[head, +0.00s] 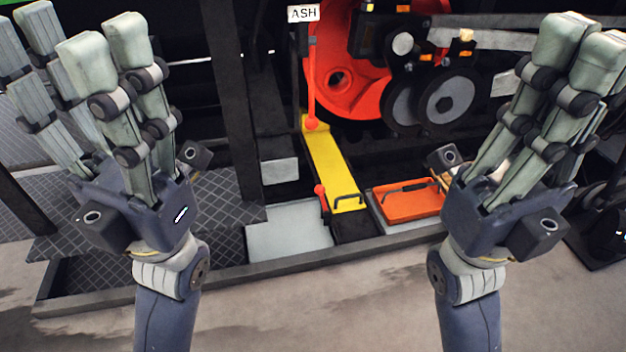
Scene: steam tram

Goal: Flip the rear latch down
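A long red lever (310,85) rises beside the ASH sign (303,13). Its red ball end sits at the far end of a yellow plate (333,165). A short red-knobbed lever (322,197) stands upright by the near left side of that plate. I cannot tell which of these is the rear latch. My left gripper (82,45) is open and empty, fingers up, well left of the levers. My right gripper (572,42) is empty with fingers up and looks open, well right of the levers. Neither touches anything.
An orange lid (408,201) with a dark handle lies right of the yellow plate. A red wheel (350,70) and dark rods stand behind. A dark post (228,90) rises left of the levers. Tread plate (205,205) and a grey panel (288,232) lie in front.

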